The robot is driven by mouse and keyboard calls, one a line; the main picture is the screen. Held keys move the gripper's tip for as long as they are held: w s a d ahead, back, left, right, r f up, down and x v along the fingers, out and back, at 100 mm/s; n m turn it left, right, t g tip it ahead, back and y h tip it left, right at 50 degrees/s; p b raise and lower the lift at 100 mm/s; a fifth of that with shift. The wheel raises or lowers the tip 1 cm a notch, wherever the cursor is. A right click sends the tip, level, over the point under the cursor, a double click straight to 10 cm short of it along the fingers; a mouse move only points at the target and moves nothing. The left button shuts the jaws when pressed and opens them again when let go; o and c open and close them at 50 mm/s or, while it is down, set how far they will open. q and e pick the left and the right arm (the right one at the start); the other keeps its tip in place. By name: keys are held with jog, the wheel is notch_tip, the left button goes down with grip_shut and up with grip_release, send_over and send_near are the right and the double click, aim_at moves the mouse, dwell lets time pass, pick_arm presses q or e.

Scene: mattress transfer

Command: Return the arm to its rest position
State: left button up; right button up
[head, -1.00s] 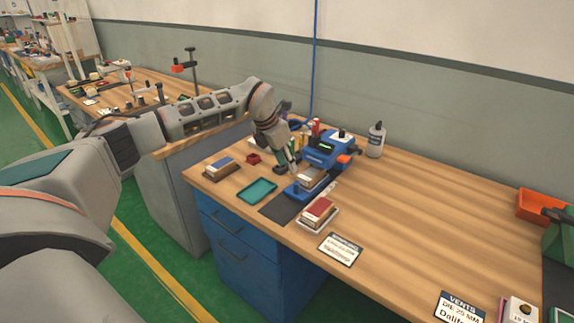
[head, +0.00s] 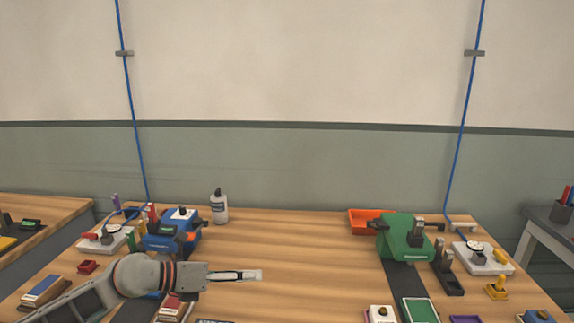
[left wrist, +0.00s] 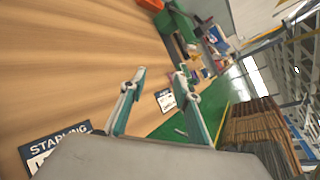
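My left arm comes in from the lower left in the head view, stretched low over the wooden bench (head: 310,255). My left gripper (head: 257,275) points right over the bare middle of the bench, and a pale patch shows at its fingertips. In the left wrist view the two fingers of my left gripper (left wrist: 160,75) stand apart with nothing between them. My right arm and right gripper are in neither view.
A blue machine (head: 172,238) stands left, partly behind my left arm, with a white bottle (head: 219,208) nearby. A green machine (head: 403,238) and orange bin (head: 365,221) stand right. A printed sign (left wrist: 55,148) lies on the bench. The bench middle is clear.

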pick_arm(q)
jog(key=s+d+r+n+t+h, duration=0.3)
jog(key=d+r, duration=0.2)
jog(key=r, duration=0.1)
jog(key=a+r+n+t+y, duration=0.4)
jog(key=a+n+t, duration=0.1)
jog(key=n+t, duration=0.5)
jog(key=s+a+f+n+g+y, duration=0.2)
jog(key=s+a+f+n+y, duration=0.2)
jog(key=a+f+n+y, duration=0.4)
jog(key=s+a+f+n+g+y, duration=0.2)
jog(key=s+a+f+n+y, duration=0.35)
jog(key=a+n, duration=0.45)
jog(key=s+a+f+n+g+y, duration=0.1)
jog(key=s+a+f+g, duration=0.3)
jog(key=s+f, duration=0.3)
jog(key=s+a+f+n+g+y, duration=0.15)
jog(key=s+a+f+g, duration=0.3)
jog(key=s, duration=0.55)
jog(key=w+d+f+n+t+h, duration=0.1)
jog(key=d+f+n+t+h, duration=0.2)
jog(key=d+f+h, duration=0.4)
jog(key=d+f+t, duration=0.1)
jog(key=d+f, duration=0.7)
jog(key=d, duration=0.1)
jog(key=shift+w+d+h, duration=0.25)
jog(key=shift+d+h, duration=0.05)
